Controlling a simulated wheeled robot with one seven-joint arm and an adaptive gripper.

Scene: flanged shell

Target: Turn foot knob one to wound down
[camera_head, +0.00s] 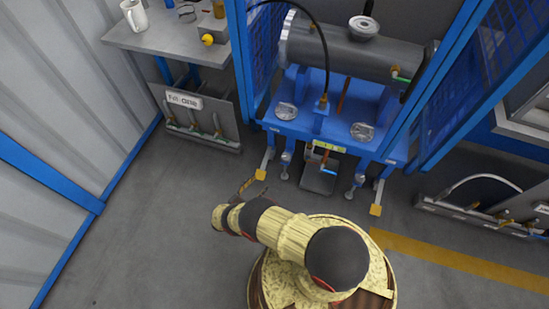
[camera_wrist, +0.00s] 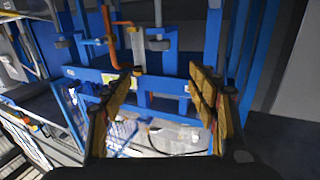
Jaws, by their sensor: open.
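Two silver round knobs sit on the blue bench (camera_head: 322,122) of the press-like frame, a left knob (camera_head: 286,111) and a right knob (camera_head: 362,131). Small labels by them are too small to read, so I cannot tell which is foot knob one. Below the bench hang a left foot (camera_head: 285,166) and a right foot (camera_head: 355,183). My gripper (camera_wrist: 160,98) is open and empty in the wrist view, its two gold-brown fingers spread before the blue frame. In the head view my arm stands in front of the bench, and its gripper is hard to make out.
A grey cylindrical shell (camera_head: 350,52) lies above the bench between blue mesh guards. A black hose (camera_head: 324,45) drops to the bench. A grey side table (camera_head: 165,42) holds a white jug (camera_head: 134,15). The floor (camera_head: 150,215) at left is clear.

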